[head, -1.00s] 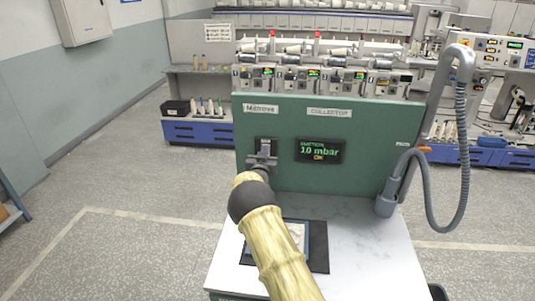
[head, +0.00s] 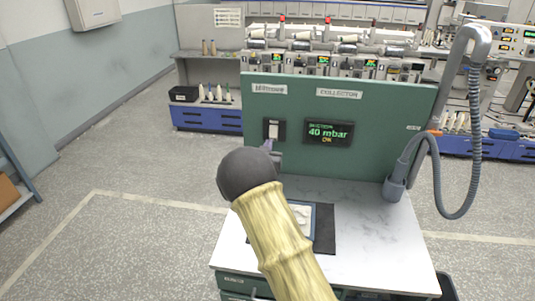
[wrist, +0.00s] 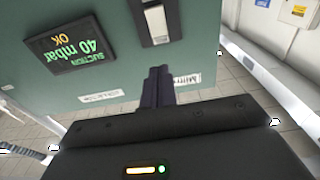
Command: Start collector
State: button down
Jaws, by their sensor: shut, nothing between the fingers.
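The green collector panel (head: 380,155) stands upright at the back of a white-topped bench. A pale rocker switch (head: 273,130) in a dark frame is on its left part; it also shows in the wrist view (wrist: 155,24). The dark suction display (head: 328,132) to its right reads 40 mbar and OK, and shows in the wrist view (wrist: 73,42) too. My gripper (head: 269,146) is shut and empty, just below the switch in the head view. In the wrist view its dark fingertips (wrist: 157,72) appear apart from the switch.
A shallow tray (head: 302,214) on a dark mat lies on the bench top (head: 370,230), partly behind my arm. A grey suction hose (head: 474,150) hangs at the panel's right side. Winding machines stand behind. The bench's right part is clear.

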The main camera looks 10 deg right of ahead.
jog(key=s+d+f+n+g+y, duration=0.1)
jog(key=s+g, duration=0.6)
jog(key=s, duration=1.4)
jog(key=s+d+f+n+g+y, duration=0.2)
jog(key=s+g, duration=0.6)
jog(key=s, duration=1.3)
notch_tip(320, 180, down, 2)
jog(key=shift+d+f+y, duration=0.1)
jog(key=shift+d+y, duration=0.85)
jog(key=shift+y, duration=0.25)
